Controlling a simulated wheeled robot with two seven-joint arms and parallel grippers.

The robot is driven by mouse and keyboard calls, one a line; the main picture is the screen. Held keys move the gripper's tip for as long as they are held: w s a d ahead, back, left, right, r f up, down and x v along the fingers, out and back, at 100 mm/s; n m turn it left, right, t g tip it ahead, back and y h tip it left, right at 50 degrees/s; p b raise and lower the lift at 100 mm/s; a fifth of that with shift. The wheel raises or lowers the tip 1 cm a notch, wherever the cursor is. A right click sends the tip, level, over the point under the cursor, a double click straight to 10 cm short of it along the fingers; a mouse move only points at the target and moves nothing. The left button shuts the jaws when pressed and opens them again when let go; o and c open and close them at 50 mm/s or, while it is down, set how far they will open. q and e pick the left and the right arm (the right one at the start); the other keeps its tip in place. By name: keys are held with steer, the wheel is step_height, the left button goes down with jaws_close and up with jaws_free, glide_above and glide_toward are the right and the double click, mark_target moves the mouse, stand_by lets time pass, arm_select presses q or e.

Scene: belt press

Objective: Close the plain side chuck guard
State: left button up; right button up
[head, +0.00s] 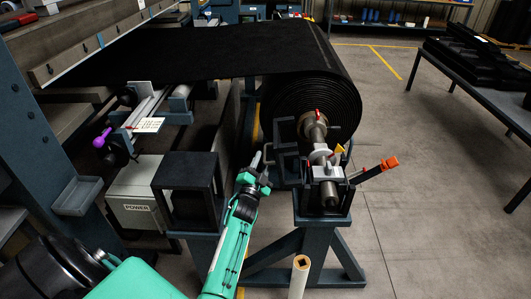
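A thick roll of black belt (311,95) sits on a steel shaft (317,132) whose near end rests in a chuck on a blue stand (318,238). The silver chuck block (327,172) has a small yellow part (340,149) at its upper right. A dark lever with an orange end (388,163) sticks out to the right of it. I cannot tell which part is the plain side guard or how far it stands open. My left gripper (256,162) is left of the chuck, apart from the shaft. Its fingers are too small to tell open from shut.
A black open box frame (186,186) and a grey POWER box (140,190) stand left of my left forearm. A purple knob (101,141) is farther left. The floor on the right is clear up to a dark table (480,90).

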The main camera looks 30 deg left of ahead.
mark_target(265, 153)
arm_select(q)
steer(key=shift+x, duration=1.7)
jaws_close()
